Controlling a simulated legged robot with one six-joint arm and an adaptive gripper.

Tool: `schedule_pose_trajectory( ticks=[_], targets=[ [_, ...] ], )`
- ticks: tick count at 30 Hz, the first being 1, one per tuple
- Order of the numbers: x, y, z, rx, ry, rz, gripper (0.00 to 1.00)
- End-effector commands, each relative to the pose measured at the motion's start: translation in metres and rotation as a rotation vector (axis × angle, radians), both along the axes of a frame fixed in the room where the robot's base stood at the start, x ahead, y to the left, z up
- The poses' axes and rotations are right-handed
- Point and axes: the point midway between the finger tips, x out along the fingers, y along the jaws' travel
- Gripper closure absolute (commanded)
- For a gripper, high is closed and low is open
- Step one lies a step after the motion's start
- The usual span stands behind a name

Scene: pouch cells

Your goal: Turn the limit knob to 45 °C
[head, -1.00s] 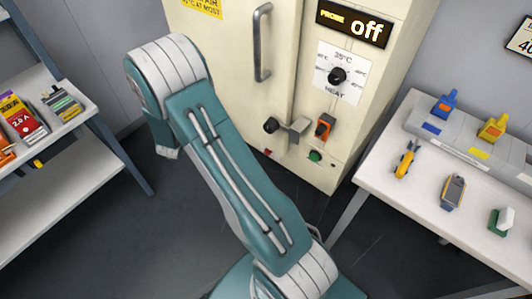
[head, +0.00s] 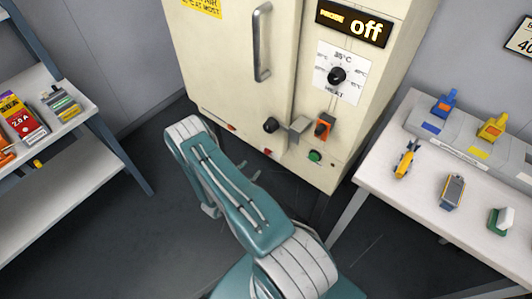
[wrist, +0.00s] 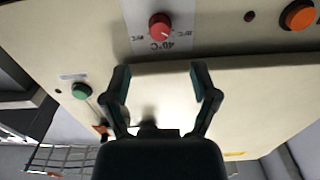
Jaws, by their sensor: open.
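A red knob (wrist: 160,26) shows in the wrist view on a grey label strip (wrist: 185,42) of a cream panel, with "40°C" printed just below it. I cannot read exactly where its pointer aims. My gripper (wrist: 160,88) is open and empty, with its two dark fingers below the knob in the picture and apart from it. In the head view my gripper is hidden, and the red knob cannot be picked out. A black knob (head: 337,76) marked "HEAT" sits on a white dial plate (head: 352,58) on the cream cabinet (head: 225,75).
The wrist view shows a green button (wrist: 81,91), an orange button (wrist: 298,15) and a wire rack (wrist: 62,158). In the head view a display (head: 354,23) reads "PROBE off". A white table (head: 425,200) stands right, a shelf (head: 75,115) left. Dark floor (head: 130,240) is clear between.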

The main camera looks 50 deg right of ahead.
Motion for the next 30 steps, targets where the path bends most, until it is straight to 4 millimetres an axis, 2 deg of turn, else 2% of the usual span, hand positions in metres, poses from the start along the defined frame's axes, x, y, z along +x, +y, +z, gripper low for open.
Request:
schedule_pose_trajectory(
  ticks=[9, 15, 19, 27, 29, 30],
  targets=[
    [0.004, -0.060, 0.000, 0.001, -0.002, -0.005, 0.23],
    [0.007, -0.087, 0.000, 0.001, -0.002, -0.002, 0.23],
    [0.008, -0.095, 0.000, 0.002, -0.001, 0.000, 0.23],
    [0.009, -0.096, 0.000, 0.002, 0.000, 0.001, 0.23],
    [0.009, -0.096, 0.000, 0.002, 0.000, 0.001, 0.50],
    [0.009, -0.096, 0.000, 0.002, 0.000, 0.001, 0.68]
  ],
)
